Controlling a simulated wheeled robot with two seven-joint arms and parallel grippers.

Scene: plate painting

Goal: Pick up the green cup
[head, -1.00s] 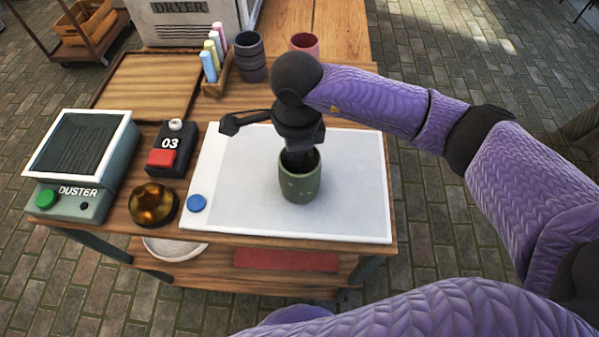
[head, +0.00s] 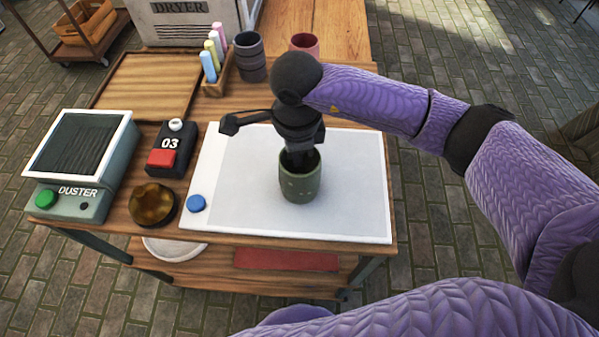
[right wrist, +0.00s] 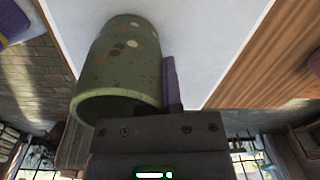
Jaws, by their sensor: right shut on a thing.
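The green cup (head: 300,184) stands upright on the white pad (head: 352,215) on the table in the head view. It carries small coloured spots, which show clearly in the right wrist view (right wrist: 122,62). My right gripper (head: 299,160) comes down from above at the cup's rim and is shut on its wall. One dark finger (right wrist: 171,84) lies along the outside of the cup in the right wrist view. The other finger is hidden, probably inside the cup. My left gripper is not in view.
A blue button (head: 196,203) is at the pad's left edge. A brass knob (head: 152,204), a black box marked 03 (head: 170,150) and the duster (head: 75,203) stand left. A dark grey cup (head: 250,58), a pink cup (head: 303,43) and coloured sticks (head: 213,55) stand behind.

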